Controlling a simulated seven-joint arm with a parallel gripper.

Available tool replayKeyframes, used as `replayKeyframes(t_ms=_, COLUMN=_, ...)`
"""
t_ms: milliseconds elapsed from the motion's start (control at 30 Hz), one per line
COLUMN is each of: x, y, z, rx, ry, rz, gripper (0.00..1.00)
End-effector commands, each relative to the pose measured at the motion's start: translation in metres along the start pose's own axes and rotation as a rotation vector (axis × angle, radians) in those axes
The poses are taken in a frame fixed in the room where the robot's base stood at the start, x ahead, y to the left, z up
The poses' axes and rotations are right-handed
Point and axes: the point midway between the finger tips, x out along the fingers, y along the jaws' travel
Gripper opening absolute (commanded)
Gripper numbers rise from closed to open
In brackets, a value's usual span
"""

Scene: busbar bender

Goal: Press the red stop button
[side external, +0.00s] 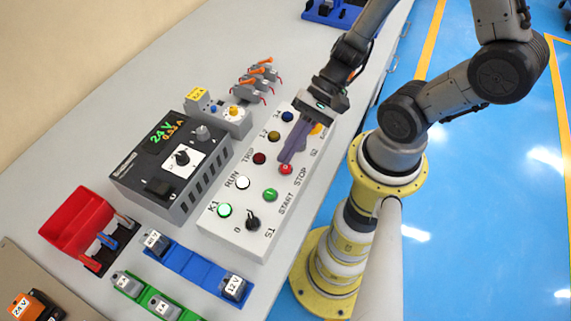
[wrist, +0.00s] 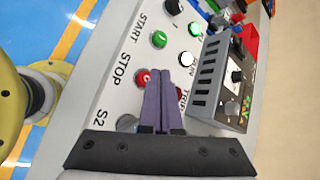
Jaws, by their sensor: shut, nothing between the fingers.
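The red stop button (side external: 285,169) sits on the white control panel (side external: 236,232), beside the printed word STOP. My gripper (side external: 284,160) is shut and empty, its purple fingers slanting down over the panel with the tips close to the red button. In the wrist view the red button (wrist: 142,77) shows just left of the closed fingers (wrist: 159,72), which partly cover its right edge. I cannot tell whether the fingertips touch it.
On the panel, the green start button (side external: 270,194), a white RUN lamp (side external: 243,182) and the black S1 knob (side external: 253,222) stand near. A dark red TRIP lamp (side external: 260,158) is close to the fingers. A grey power supply (side external: 172,170) stands left of the panel.

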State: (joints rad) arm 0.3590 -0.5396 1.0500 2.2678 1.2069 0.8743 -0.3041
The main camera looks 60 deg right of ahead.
Motion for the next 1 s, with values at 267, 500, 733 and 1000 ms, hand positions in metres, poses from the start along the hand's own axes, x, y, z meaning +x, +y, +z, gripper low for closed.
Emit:
replayKeyframes(t_ms=267, x=0.0003, y=0.0002, z=-0.0002, rx=0.0, ry=0.0, rz=0.0, gripper=0.0)
replayKeyframes(t_ms=500, x=0.0051, y=0.004, z=-0.0035, rx=0.001, ry=-0.001, rz=0.001, gripper=0.0)
replayKeyframes(t_ms=733, x=0.006, y=0.0045, z=-0.0043, rx=0.0, ry=0.0, rz=0.0, gripper=0.0)
replayKeyframes(t_ms=1000, x=0.0065, y=0.0047, z=-0.0047, rx=0.0, ry=0.0, rz=0.0, gripper=0.0)
